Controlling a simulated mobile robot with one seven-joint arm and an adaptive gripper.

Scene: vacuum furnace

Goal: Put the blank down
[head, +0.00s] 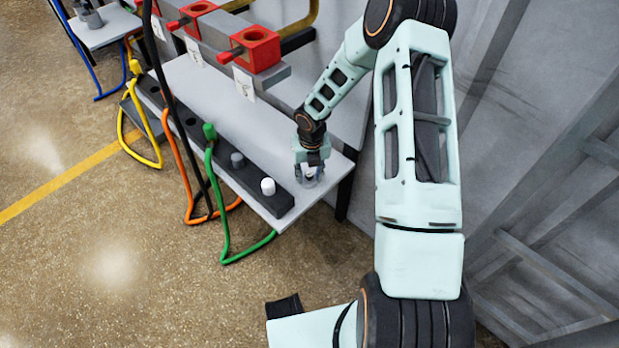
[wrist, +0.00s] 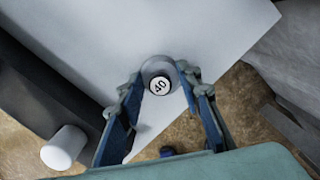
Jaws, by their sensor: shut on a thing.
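The blank (wrist: 160,66) is a short grey cylinder with a white round face marked "40". My gripper (head: 309,175) is over the near right end of the light grey table (head: 262,132). In the wrist view, the blue fingers of my gripper (wrist: 163,80) are closed on the blank, one on each side. In the head view the fingers largely hide the blank. I cannot tell whether its underside touches the tabletop.
A dark rack (head: 219,157) along the table's front edge holds a white cylinder (head: 267,187), a grey one (head: 237,160) and a green plug (head: 209,131). Red blocks (head: 255,49) sit on a raised rail behind. Coloured cables hang in front. The middle of the tabletop is clear.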

